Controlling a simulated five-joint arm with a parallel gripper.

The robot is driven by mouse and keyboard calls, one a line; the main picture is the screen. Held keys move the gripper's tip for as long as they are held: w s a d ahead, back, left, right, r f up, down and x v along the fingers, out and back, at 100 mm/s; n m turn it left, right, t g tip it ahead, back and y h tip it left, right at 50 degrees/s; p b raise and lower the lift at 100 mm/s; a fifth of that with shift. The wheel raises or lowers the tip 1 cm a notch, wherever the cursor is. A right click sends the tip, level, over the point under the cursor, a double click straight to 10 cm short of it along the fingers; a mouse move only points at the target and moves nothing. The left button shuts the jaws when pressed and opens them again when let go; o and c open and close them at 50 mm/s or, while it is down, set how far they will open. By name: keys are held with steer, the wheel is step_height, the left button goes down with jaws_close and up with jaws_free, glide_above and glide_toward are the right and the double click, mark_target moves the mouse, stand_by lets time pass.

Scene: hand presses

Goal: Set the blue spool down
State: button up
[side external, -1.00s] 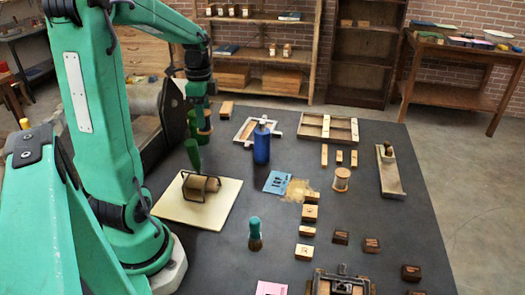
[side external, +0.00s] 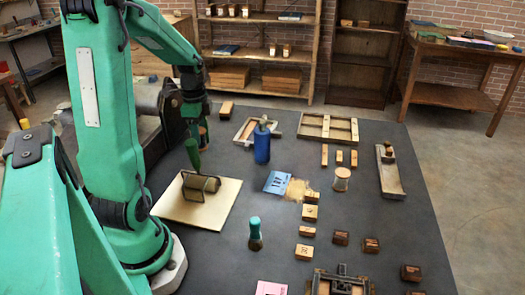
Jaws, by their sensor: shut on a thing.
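My gripper (side external: 201,126) is at the far left part of the dark table, beyond the brayer and left of the small empty frame. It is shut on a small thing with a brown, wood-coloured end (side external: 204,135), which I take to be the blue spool. My jaws and arm hide most of it, and no blue shows on it. I cannot tell whether it touches the table. Another spool (side external: 341,180), pale with wooden ends, stands upright at the right of the middle.
The brayer (side external: 201,184) lies on a cream slab (side external: 184,211) nearest my gripper, its green handle up. A blue bottle (side external: 262,147) and a small frame (side external: 244,140) stand to the right. A wooden block (side external: 226,108) lies behind. Bare table shows between slab and bottle.

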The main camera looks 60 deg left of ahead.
steer(key=shift+s+a+f, duration=0.8)
steer(key=shift+a+f, duration=0.65)
steer(key=shift+f, duration=0.2)
steer(key=shift+s+a+f, duration=0.75)
steer(key=shift+a+f, duration=0.65)
steer(key=shift+f, duration=0.25)
steer(key=shift+s+a+f, duration=0.8)
steer(key=shift+a+f, duration=0.65)
steer(key=shift+f, duration=0.2)
steer(key=shift+f, duration=0.15)
steer(key=o, duration=1)
steer(key=shift+c, duration=0.2)
step_height(320, 180, up, 12)
steer(key=shift+r, duration=0.2)
steer(key=shift+w, duration=0.1)
